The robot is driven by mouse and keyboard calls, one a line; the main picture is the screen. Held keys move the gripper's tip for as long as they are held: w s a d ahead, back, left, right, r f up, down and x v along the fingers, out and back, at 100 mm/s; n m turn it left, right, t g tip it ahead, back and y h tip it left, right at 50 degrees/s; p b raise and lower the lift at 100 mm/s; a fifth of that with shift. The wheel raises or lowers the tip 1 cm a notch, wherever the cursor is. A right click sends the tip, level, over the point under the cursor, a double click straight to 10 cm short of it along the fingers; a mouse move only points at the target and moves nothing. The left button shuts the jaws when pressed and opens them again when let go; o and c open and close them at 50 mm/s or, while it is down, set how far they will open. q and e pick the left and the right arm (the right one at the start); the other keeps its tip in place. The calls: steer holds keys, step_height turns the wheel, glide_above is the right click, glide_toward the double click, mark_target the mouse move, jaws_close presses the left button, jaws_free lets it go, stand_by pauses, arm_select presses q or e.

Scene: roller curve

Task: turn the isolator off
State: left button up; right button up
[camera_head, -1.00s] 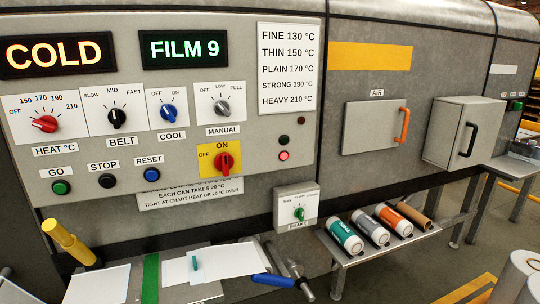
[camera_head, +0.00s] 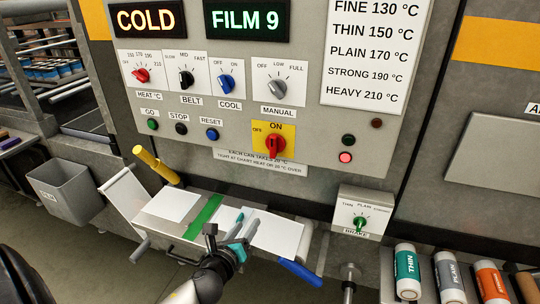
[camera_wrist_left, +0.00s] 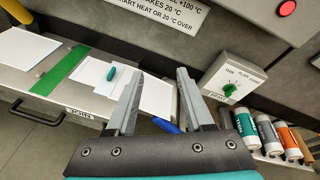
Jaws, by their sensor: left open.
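The isolator is a red rotary knob (camera_head: 275,147) on a yellow plate (camera_head: 260,133) marked OFF at its left and ON at its top. It sits low on the grey control panel, and its handle stands upright toward ON. My left gripper (camera_head: 241,230) is in front of and below it, over the bench, clear of the knob. In the left wrist view the two grey fingers (camera_wrist_left: 160,75) are apart with nothing held between them. The isolator is outside that wrist view. My right gripper is not in view.
The bench (camera_head: 150,215) below holds white sheets, a green strip and a teal pen (camera_wrist_left: 111,73). A yellow handle (camera_head: 155,165) sticks out at left and a blue handle (camera_head: 300,274) in front. The brake box (camera_head: 361,212) juts out at right. Labelled rolls (camera_head: 407,272) lie beyond.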

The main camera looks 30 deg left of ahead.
mark_target(272, 145)
arm_select(q)
step_height(272, 145, up, 14)
steer(key=w+m+t+p, duration=0.1)
steer(key=w+m+t, duration=0.15)
steer(key=m, duration=0.35)
steer(key=shift+n+t+y, duration=0.3)
steer(key=shift+t, duration=0.05)
steer(key=x, duration=1.2)
steer(key=shift+w+d+r, duration=0.15)
steer(key=shift+w+d, duration=0.15)
steer(key=shift+x, duration=1)
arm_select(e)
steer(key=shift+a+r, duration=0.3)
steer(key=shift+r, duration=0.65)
arm_select(q)
jaws_close()
